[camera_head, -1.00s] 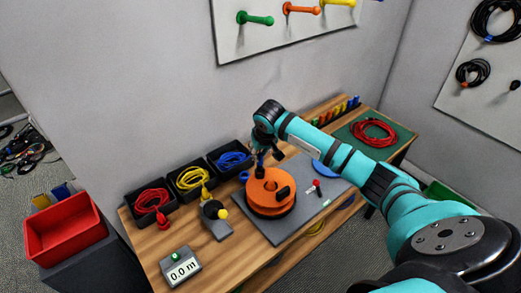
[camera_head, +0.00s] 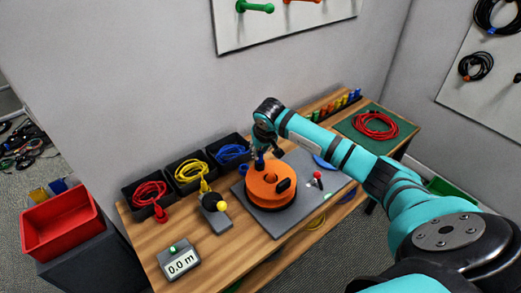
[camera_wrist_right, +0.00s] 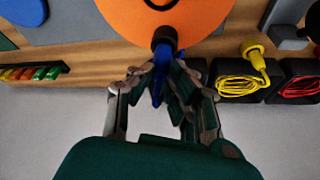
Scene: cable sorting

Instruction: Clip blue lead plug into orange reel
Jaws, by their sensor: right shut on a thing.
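My right gripper (camera_head: 260,157) is at the reel's back edge. The blue plug also shows in the head view (camera_head: 260,163). My left gripper is out of view.
A small device with a yellow knob (camera_head: 222,205) and a 0.0 m display (camera_head: 181,263) stand left. A red cable (camera_head: 375,124) lies on a green mat at right.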

